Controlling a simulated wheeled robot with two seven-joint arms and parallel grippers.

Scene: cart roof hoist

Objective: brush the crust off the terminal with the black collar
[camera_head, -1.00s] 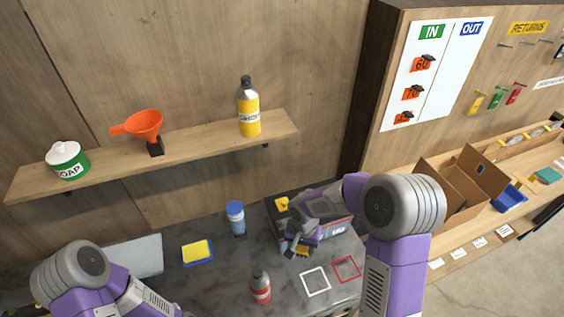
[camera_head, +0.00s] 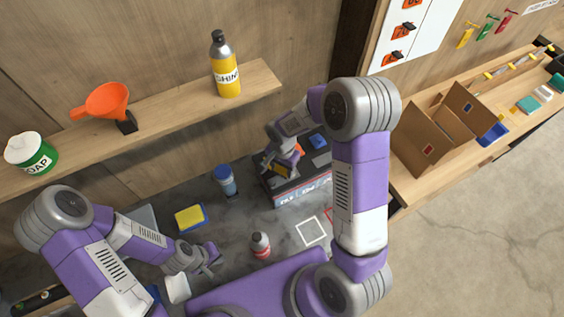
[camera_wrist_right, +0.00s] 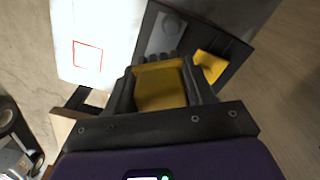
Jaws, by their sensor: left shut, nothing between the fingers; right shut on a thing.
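The battery (camera_head: 300,188) is a dark box with a light, lettered front, standing on the grey counter against the wall. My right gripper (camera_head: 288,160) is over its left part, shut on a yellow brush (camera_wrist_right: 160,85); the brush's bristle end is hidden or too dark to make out. In the right wrist view the battery's dark top (camera_wrist_right: 185,42) lies beyond the fingers, with a yellow piece (camera_wrist_right: 210,65) on it. A blue piece (camera_head: 318,141) is at its back right. I cannot make out the black collar or any crust. My left gripper (camera_head: 212,262) is shut and empty, low over the counter.
A blue-capped bottle (camera_head: 226,180), a yellow-and-blue sponge (camera_head: 190,218) and a red bottle (camera_head: 261,246) stand or lie on the counter. White and red outlined squares (camera_head: 311,232) mark its front right. A shelf (camera_head: 170,113) hangs above. An open cardboard box (camera_head: 428,140) is at right.

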